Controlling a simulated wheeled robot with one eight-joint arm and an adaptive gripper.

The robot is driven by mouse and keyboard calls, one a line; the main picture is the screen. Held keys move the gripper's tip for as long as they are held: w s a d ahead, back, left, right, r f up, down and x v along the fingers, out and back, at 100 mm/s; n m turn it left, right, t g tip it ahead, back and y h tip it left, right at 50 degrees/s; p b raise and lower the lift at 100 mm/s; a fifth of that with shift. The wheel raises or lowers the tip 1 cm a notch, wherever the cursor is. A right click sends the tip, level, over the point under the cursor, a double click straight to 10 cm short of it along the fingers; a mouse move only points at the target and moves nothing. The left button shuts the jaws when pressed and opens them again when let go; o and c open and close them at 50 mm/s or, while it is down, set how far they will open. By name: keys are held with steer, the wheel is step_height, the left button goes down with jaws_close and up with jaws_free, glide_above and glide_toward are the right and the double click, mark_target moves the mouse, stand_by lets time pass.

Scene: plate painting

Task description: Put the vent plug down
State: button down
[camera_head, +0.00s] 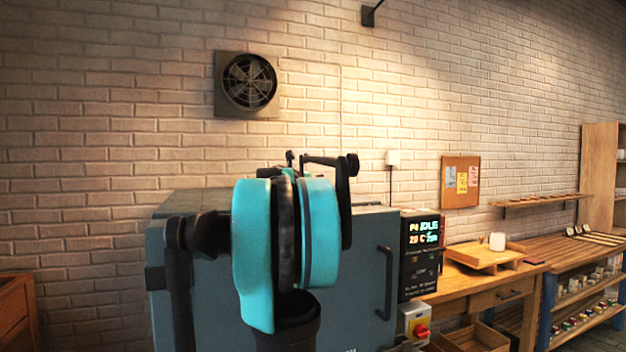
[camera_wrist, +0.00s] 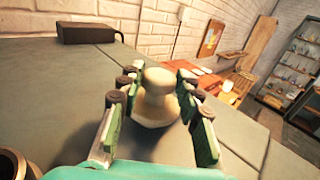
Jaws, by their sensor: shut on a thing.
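The vent plug (camera_wrist: 158,105) is a pale beige knob with a narrow top and a wider rounded base. It is upright between the fingers of my gripper (camera_wrist: 158,80) in the wrist view. My gripper is shut on it. The plug is over the flat grey-green top of the kiln (camera_wrist: 75,85). I cannot tell whether its base touches that top. In the head view the blue-grey kiln (camera_head: 365,250) stands ahead, and my teal arm hides the plug.
A brownish round rim (camera_wrist: 14,165) shows at the lower left of the wrist view. A dark block (camera_wrist: 88,33) lies at the kiln top's far edge. Beside the kiln are a control panel (camera_head: 419,255) and a wooden table (camera_head: 480,290). The kiln top left of the plug is clear.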

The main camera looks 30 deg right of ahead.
steer(key=shift+f, duration=0.15)
steer(key=c, duration=1)
jaws_free()
steer(key=shift+c, duration=0.2)
steer(key=v, duration=1.2)
